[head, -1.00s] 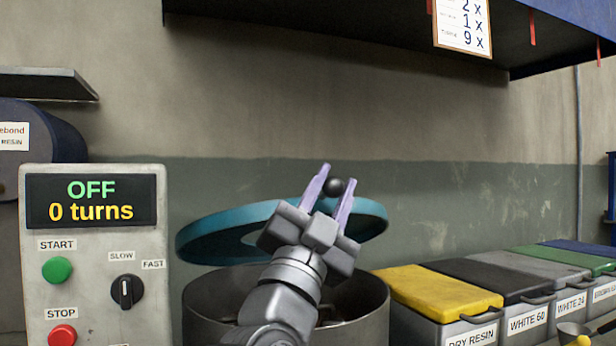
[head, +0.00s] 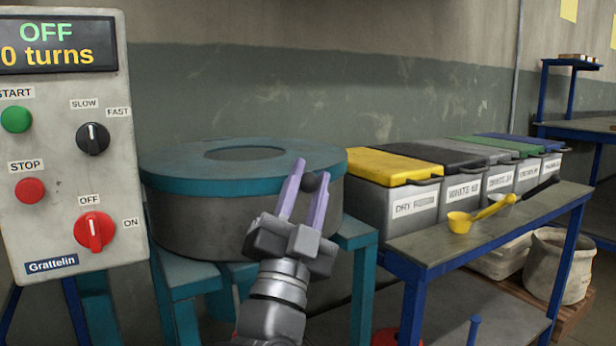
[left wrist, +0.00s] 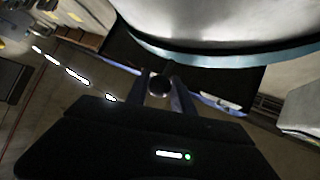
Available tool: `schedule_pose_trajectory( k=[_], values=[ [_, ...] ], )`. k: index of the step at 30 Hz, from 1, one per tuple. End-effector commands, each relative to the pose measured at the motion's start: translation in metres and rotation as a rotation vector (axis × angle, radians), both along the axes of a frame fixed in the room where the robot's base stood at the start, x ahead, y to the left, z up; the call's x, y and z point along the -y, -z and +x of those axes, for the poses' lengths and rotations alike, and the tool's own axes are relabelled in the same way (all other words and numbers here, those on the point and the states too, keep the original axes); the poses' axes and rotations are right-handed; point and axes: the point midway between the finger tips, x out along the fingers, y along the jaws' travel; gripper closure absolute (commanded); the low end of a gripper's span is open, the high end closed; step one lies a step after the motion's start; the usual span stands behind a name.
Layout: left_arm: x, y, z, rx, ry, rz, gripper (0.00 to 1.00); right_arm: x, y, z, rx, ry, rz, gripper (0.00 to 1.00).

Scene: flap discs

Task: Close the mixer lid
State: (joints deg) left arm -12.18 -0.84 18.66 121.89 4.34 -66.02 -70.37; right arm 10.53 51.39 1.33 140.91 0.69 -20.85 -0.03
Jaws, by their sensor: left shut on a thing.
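The mixer is a grey drum (head: 215,222) on a teal stand. Its teal lid (head: 180,172) lies flat across the drum's top, with no gap that I can see. My left gripper (head: 304,190) is in front of the lid's right front edge, its two pale purple fingers shut on a small dark ball knob (head: 311,182). The knob also shows between the fingers in the left wrist view (left wrist: 159,86), with the lid's teal rim above it. My gripper hides part of the drum's right side. My right gripper does not show.
The control panel (head: 66,150) stands left of the mixer and reads OFF, 0 turns.

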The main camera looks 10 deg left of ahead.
Motion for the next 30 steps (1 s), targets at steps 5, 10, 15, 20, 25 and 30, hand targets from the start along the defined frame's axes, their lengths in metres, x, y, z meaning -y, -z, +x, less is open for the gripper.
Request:
schedule_pose_trajectory(
  k=[5, 10, 15, 20, 25, 30],
  values=[
    [0.0, 0.012, 0.004, -0.025, -0.001, 0.006, 0.69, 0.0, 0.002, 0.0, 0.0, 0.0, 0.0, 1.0],
    [0.0, 0.01, 0.004, -0.02, 0.0, 0.006, 0.55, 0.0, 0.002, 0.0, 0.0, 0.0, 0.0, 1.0],
    [0.0, 0.008, 0.003, -0.016, 0.0, 0.005, 0.5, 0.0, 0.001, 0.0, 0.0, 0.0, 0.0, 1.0],
    [0.001, 0.005, 0.002, -0.013, 0.001, 0.005, 0.5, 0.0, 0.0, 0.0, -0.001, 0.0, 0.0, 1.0],
    [0.0, -0.01, 0.002, -0.011, 0.0, 0.003, 0.5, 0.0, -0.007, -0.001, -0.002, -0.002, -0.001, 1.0],
    [0.001, -0.04, 0.002, -0.011, 0.001, 0.003, 0.5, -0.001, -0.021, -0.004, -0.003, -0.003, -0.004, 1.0]
  ],
)
